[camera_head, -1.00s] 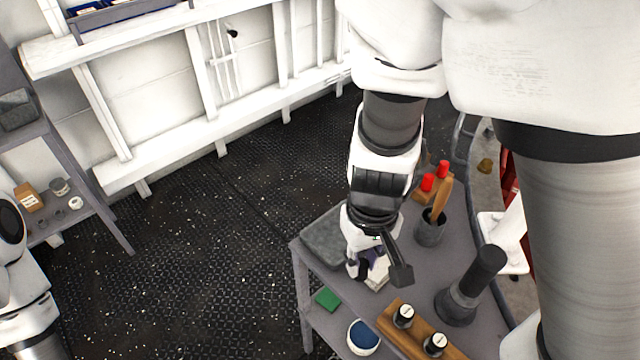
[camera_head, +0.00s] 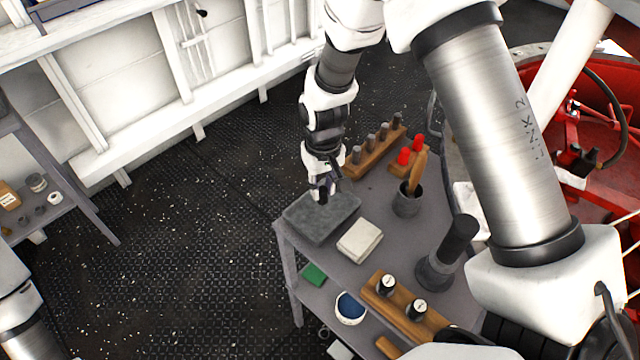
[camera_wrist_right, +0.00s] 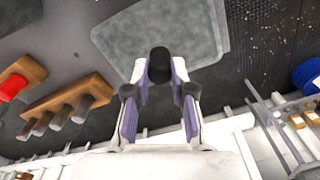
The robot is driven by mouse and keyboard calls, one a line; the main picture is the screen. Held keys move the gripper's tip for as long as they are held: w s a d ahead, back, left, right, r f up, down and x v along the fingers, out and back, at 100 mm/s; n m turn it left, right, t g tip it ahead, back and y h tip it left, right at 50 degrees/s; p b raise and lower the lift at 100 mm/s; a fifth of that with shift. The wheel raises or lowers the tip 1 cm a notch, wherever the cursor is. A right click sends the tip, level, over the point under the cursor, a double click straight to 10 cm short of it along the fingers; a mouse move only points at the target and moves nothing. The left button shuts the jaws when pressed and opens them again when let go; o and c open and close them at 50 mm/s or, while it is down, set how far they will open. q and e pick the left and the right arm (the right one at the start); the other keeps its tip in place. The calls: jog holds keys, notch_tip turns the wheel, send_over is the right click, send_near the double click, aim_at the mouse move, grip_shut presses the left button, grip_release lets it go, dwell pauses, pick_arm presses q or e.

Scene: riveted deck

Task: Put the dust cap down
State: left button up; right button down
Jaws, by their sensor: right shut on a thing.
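The black dust cap (camera_wrist_right: 160,64) is between the fingertips of my right gripper (camera_wrist_right: 160,86) in the right wrist view. In the head view the right gripper (camera_head: 323,188) points down at the grey pad (camera_head: 306,222) on the work table, with the dark cap (camera_head: 323,198) at its tips. The pad (camera_wrist_right: 125,35) lies beyond the cap in the wrist view. I cannot tell whether the cap touches the pad. Part of my left arm shows at the lower left of the head view; its gripper is out of view.
A pale block (camera_head: 359,240) lies beside the pad on the table (camera_head: 385,268). Wooden racks of plugs (camera_head: 374,155), a cup with a wooden handle (camera_head: 407,203), a black-handled tool (camera_head: 448,254) and a rack with two dark knobs (camera_head: 402,300) stand around.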

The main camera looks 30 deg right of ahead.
aim_at(322, 188)
notch_tip(322, 188, down, 3)
jog(key=shift+f+p, duration=0.2)
jog(key=shift+p, duration=0.3)
jog(key=shift+f, duration=0.1)
jog(key=shift+f, duration=0.15)
jog(key=c, duration=1)
grip_release()
